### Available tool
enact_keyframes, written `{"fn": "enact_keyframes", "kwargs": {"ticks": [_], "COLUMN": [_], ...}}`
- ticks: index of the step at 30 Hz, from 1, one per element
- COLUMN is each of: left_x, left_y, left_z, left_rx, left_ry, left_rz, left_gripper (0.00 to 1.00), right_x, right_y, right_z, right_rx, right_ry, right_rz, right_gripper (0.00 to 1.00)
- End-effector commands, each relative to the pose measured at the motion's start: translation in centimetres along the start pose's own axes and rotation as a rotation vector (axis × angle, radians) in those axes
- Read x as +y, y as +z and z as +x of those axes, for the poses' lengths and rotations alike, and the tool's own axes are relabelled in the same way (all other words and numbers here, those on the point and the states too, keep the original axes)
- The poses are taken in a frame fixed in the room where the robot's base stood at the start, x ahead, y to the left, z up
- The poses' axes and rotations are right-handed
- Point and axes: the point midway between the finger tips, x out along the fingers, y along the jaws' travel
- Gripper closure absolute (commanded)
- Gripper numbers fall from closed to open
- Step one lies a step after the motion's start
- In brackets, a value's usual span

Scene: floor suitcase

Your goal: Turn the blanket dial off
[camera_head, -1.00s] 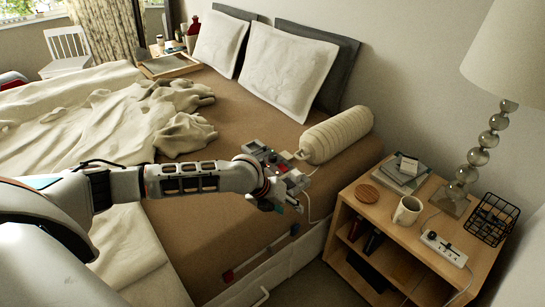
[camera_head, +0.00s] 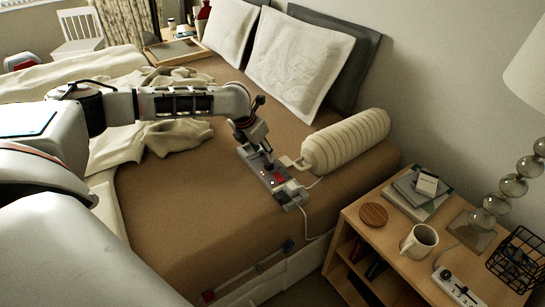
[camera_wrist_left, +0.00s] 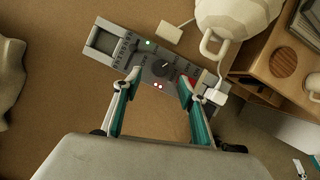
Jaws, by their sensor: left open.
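The blanket controller (camera_head: 266,178), a grey box with a red part, lies on the brown bed; it also shows in the left wrist view (camera_wrist_left: 128,58). Its round dark dial (camera_wrist_left: 163,68) has a light pointer mark. A green light and small red lights show on the panel. My left gripper (camera_head: 264,158) points down over the controller. In the left wrist view my gripper (camera_wrist_left: 160,82) is open and empty, one fingertip on each side of the dial's near side. I cannot tell whether the fingertips touch the panel. My right gripper is not in view.
A cable runs off the bed's edge. The nightstand (camera_head: 390,237) at right holds a mug (camera_head: 419,241), a coaster (camera_head: 373,215), books and a lamp. The mattress in front is clear.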

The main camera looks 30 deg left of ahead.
Motion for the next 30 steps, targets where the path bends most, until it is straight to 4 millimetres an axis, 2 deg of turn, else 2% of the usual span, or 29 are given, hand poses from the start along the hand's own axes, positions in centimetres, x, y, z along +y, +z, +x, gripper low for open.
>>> {"fn": "enact_keyframes", "kwargs": {"ticks": [3, 7, 11, 15, 24, 25, 29, 30], "left_x": [-0.1, -0.1, -0.1, -0.1, -0.1, -0.1, -0.1, -0.1], "left_y": [-0.3, -0.3, -0.3, -0.2, 0.0, 0.0, 0.0, 0.0], "left_z": [2.3, 4.4, 6.0, 6.9, 6.9, 6.9, 7.0, 7.0], "left_rx": [0.007, 0.007, 0.006, 0.003, -0.001, -0.001, 0.000, 0.000], "left_ry": [-0.001, -0.002, -0.001, -0.001, -0.001, -0.001, -0.001, -0.001], "left_rz": [0.000, -0.001, 0.000, 0.000, -0.001, -0.001, 0.000, 0.000], "left_gripper": [0.59, 0.59, 0.59, 0.59, 0.59, 0.61, 0.95, 0.96], "right_x": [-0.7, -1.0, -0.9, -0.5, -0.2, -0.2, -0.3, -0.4], "right_y": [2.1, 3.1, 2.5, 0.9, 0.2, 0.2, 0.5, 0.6], "right_z": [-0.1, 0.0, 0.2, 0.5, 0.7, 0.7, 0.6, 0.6], "right_rx": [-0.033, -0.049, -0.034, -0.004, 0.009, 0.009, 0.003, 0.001], "right_ry": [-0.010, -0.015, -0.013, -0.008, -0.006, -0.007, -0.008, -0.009], "right_rz": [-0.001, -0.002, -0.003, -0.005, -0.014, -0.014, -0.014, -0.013], "right_gripper": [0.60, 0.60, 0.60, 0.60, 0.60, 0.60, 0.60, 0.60]}}
